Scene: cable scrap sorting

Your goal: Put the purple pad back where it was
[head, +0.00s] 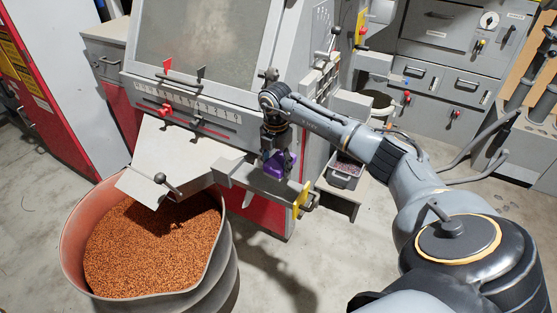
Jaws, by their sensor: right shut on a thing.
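The purple pad (279,167) shows at the centre of the head view, just below my right gripper (276,152). My right gripper points down and is shut on the pad; its fingers hide part of it. The pad is at a grey bar-like ledge (250,178) on the front of the grey machine. I cannot tell whether it touches the ledge. My left gripper is out of view.
A yellow plate (302,198) and small levers stick out near the ledge. Grey cabinets (440,85) stand behind. Floor (300,270) is open in front.

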